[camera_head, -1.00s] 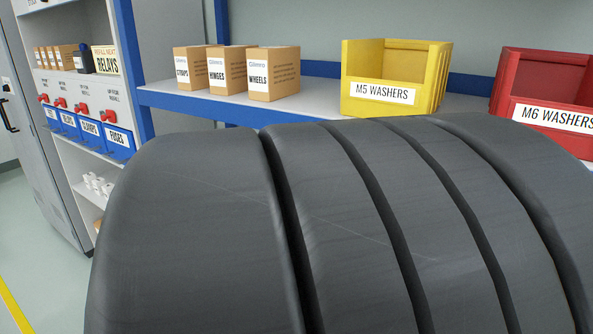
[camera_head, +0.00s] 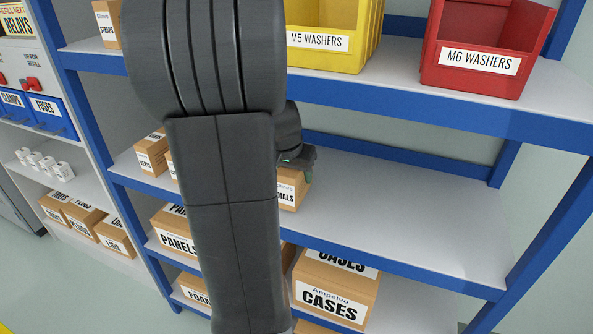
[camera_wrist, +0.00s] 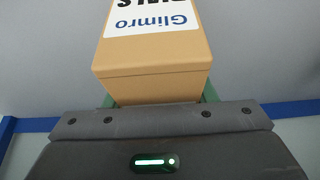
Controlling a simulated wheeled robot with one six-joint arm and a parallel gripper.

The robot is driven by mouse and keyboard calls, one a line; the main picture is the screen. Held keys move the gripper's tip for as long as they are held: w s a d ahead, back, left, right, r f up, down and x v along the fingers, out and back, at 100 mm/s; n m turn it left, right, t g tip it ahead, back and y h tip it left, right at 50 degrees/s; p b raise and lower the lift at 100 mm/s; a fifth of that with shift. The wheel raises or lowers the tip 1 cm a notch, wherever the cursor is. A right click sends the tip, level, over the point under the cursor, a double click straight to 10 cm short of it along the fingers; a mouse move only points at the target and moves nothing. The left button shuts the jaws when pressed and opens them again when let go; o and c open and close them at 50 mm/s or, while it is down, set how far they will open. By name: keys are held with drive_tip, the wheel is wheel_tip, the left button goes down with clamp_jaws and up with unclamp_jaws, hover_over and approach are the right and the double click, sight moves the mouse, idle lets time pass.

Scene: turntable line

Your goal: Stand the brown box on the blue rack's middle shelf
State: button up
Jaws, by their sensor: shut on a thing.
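The brown box (camera_head: 291,178) has a white label ending in "IALS". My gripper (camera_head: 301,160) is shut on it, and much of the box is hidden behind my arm. In the wrist view the brown box (camera_wrist: 152,55) sits between the fingers, its "Glimro" label upside down. The blue rack (camera_head: 420,103) has grey shelves with blue edges. The box is at the level of the middle shelf (camera_head: 420,220), left of its bare part. I cannot tell whether it touches the shelf.
Several small boxes (camera_head: 151,153) stand on the middle shelf's left. Above are a yellow bin (camera_head: 357,30) and a red bin (camera_head: 481,35). Below are a "CASES" box (camera_head: 335,292) and a "PANELS" box (camera_head: 173,238). The middle shelf's right part is clear.

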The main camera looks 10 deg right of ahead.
drive_tip(key=shift+w+d+f, duration=0.5)
drive_tip(key=shift+w+f, duration=0.05)
drive_tip(key=shift+w, duration=0.1)
drive_tip(key=shift+f, duration=0.2)
drive_tip(key=shift+f, duration=0.2)
drive_tip(key=o, duration=1.2)
drive_tip(key=shift+r, duration=0.1)
